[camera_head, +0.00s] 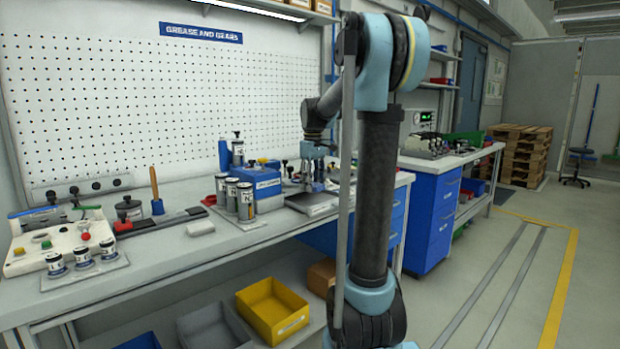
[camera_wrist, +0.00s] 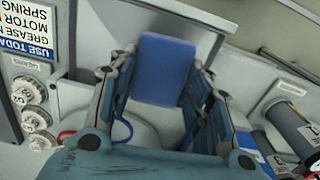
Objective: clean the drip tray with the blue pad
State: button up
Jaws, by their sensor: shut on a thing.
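My gripper (camera_head: 314,168) is at the end of my arm, low over the bench beside the blue box. In the wrist view its two fingers (camera_wrist: 160,85) stand on either side of a blue pad (camera_wrist: 164,65) and are shut on it. A flat grey tray (camera_head: 312,207), which looks like the drip tray, lies on the bench below the gripper. A pale flat surface with a dark edge (camera_wrist: 203,22) shows behind the pad in the wrist view. I cannot tell whether the pad touches the tray.
Grey cans (camera_head: 245,203) and a blue box (camera_head: 262,182) stand left of the tray. A wooden-handled tool (camera_head: 156,190), a pale block (camera_head: 200,228) and a control panel (camera_head: 62,247) are farther left. Bins, including a yellow one (camera_head: 272,310), sit below the bench.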

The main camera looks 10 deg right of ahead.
jog(key=shift+r, duration=1.3)
